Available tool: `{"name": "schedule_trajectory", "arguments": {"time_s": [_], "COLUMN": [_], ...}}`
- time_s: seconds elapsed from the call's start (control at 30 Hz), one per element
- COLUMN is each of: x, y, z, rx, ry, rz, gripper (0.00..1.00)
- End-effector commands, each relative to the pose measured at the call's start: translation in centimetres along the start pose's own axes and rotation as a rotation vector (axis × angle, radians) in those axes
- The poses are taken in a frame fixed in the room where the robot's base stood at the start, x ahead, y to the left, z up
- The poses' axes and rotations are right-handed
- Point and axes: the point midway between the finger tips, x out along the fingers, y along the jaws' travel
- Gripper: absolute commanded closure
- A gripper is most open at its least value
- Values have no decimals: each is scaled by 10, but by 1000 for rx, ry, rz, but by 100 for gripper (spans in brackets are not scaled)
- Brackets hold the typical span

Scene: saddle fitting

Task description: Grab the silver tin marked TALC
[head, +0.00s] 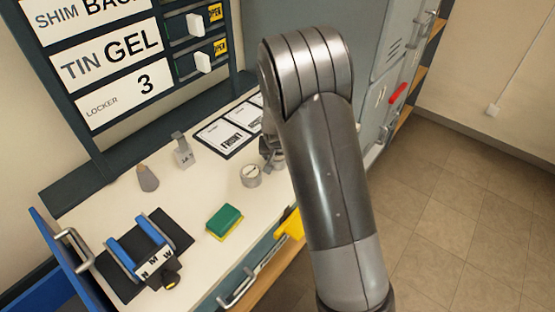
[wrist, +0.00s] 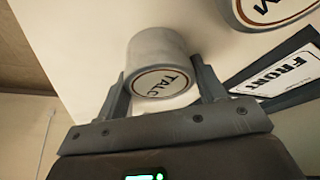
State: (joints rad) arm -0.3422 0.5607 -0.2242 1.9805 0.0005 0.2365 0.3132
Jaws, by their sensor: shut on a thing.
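The silver tin marked TALC (wrist: 160,62) sits between the two fingers of my gripper (wrist: 164,88) in the wrist view, its label facing the camera. The fingers are shut on its sides. In the head view my gripper (head: 268,150) shows only in part beside my arm, which hides most of the held tin. A second silver tin (head: 251,175) stands on the white worktop just left of my gripper. A tin with a label ending in M (wrist: 270,10) shows at the upper right of the wrist view, apart from my fingers.
A dark-framed board with FRONT cards (head: 228,137) lies behind the tins. A green and yellow sponge (head: 225,222), a grey weight (head: 183,152), a wood-topped grey object (head: 147,179) and a blue-sided holder (head: 140,238) stand leftward. Grey lockers (head: 385,80) rise at the right.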

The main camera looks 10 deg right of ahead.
Motion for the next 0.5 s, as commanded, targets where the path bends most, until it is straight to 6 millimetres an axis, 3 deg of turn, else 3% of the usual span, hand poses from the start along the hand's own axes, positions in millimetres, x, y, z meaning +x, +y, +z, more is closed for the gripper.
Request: {"name": "schedule_trajectory", "arguments": {"time_s": [0.13, 0.5], "x": [0, -7], "y": [0, 0], "z": [0, -4], "rx": [0, 0], "ry": [1, 3], "rz": [0, -1], "gripper": [64, 64]}}
